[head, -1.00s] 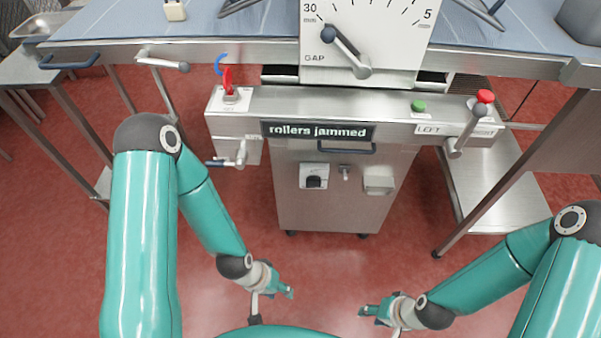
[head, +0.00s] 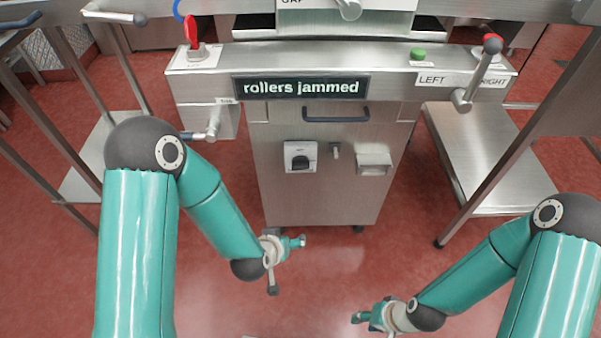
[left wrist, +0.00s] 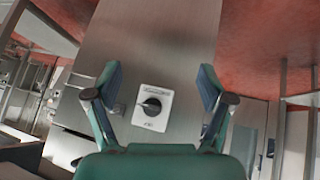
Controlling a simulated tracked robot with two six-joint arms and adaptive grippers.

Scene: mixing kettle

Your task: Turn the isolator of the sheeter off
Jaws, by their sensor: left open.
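The isolator (head: 300,157) is a black rotary knob on a white plate, on the front of the sheeter's steel cabinet (head: 320,205). In the left wrist view the isolator (left wrist: 152,106) shows between and beyond my finger tips, with nothing touching it. I cannot read its setting. My left gripper (head: 302,242) is in front of and below the cabinet in the head view. In the left wrist view my left gripper (left wrist: 155,85) has its fingers wide apart and empty. My right gripper (head: 360,316) is low at the right, away from the cabinet; its finger gap is unclear.
A display (head: 301,87) reads "rollers jammed". A red switch (head: 192,33), a green button (head: 417,53) and a LEFT/RIGHT lever (head: 476,75) sit on the beam above. A door handle (head: 336,114) and a small box (head: 374,163) are near the isolator. Red floor is clear in front.

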